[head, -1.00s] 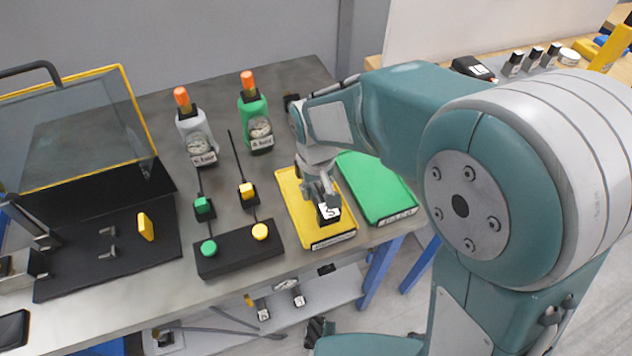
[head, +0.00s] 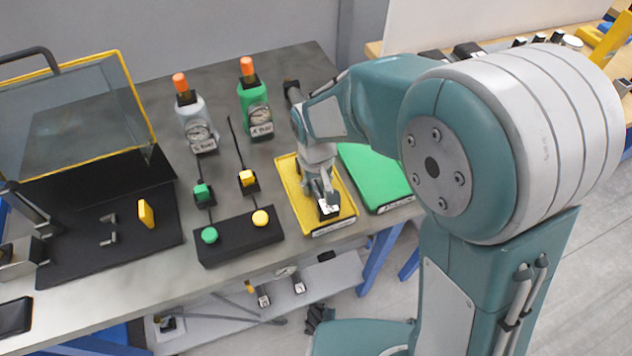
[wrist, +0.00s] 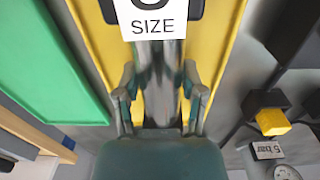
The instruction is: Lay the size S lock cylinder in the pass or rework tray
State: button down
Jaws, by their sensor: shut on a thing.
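The lock cylinder (wrist: 158,75) is a shiny metal piece with a dark end and a white label reading "SIZE", its letter partly cut off in the wrist view. My gripper (wrist: 160,90) is shut on it, one finger on each side. In the head view my gripper (head: 322,192) is over the yellow tray (head: 345,192), with the labelled dark end at the tray's front part. I cannot tell whether the cylinder touches the tray floor. The green tray (head: 375,178) lies just right of the yellow one and looks empty. Its front label is too small to read.
A black button box (head: 238,240) with green and yellow buttons stands left of the yellow tray. A green gauge unit (head: 256,105) and a grey one (head: 194,115) stand behind. A black fixture with a clear guard (head: 80,115) fills the left. A lower shelf (head: 285,300) holds small parts.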

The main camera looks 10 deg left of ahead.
aim_at(315, 181)
jog(key=shift+c, duration=0.5)
grip_release()
jog(key=shift+r, duration=0.1)
notch_tip(315, 181, up, 12)
jog(key=shift+a, duration=0.15)
jog(key=s+d+r+m+t+y, duration=0.1)
jog(key=s+d+r+m, duration=0.15)
jog(key=d, duration=0.45)
jog(key=s+d+r+m+t, duration=0.1)
jog(key=d+r, duration=0.3)
jog(key=d, duration=0.2)
jog(key=s+d+m+t, duration=0.3)
jog(key=s+d, duration=0.6)
jog(key=d, duration=0.1)
jog(key=shift+s+d+r+h, duration=0.15)
jog(key=shift+r+h, duration=0.05)
jog(key=shift+h, duration=0.2)
